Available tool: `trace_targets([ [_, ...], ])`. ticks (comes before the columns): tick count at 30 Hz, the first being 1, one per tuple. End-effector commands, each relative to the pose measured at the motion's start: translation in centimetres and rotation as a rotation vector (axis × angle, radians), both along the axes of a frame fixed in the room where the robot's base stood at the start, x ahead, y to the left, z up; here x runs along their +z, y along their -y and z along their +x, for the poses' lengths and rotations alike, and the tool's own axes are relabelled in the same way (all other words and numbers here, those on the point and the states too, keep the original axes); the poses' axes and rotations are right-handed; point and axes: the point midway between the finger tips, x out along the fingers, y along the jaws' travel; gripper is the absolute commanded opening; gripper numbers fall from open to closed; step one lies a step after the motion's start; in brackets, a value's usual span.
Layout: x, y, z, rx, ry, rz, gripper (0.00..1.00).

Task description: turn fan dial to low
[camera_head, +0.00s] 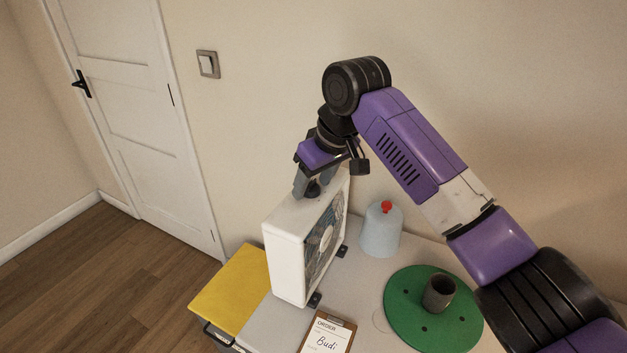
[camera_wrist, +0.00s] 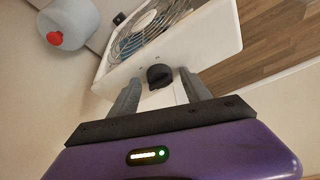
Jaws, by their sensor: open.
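A white box fan (camera_head: 287,250) stands upright on the table, its grille facing right in the head view. Its top and grille also show in the wrist view (camera_wrist: 205,38). The black dial (camera_wrist: 160,76) sits on the fan's top face; in the head view the dial (camera_head: 313,189) is partly hidden by my fingers. My gripper (camera_head: 314,184) points down at the fan top from above. In the wrist view my gripper's fingers (camera_wrist: 159,84) are apart, one on each side of the dial, and I cannot tell whether they touch it. The dial's setting is not readable.
A pale blue jar with a red knob (camera_head: 381,230) stands behind the fan. A green disc (camera_head: 402,318) bears a dark cup (camera_head: 438,293). A clipboard with an order sheet (camera_head: 327,335) lies in front. A yellow-topped box (camera_head: 233,291) is left of the table.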

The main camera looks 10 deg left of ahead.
Motion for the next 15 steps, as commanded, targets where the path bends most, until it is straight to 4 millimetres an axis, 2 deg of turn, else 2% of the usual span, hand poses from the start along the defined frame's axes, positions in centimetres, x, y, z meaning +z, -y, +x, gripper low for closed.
trace_targets([
  [5,-0.01,-0.01,0.00,0.000,0.000,0.000,0.54],
  [13,0.01,-0.01,-0.02,0.000,-0.001,0.001,0.01],
  [15,0.02,-0.01,-0.03,0.000,-0.001,0.001,0.00],
])
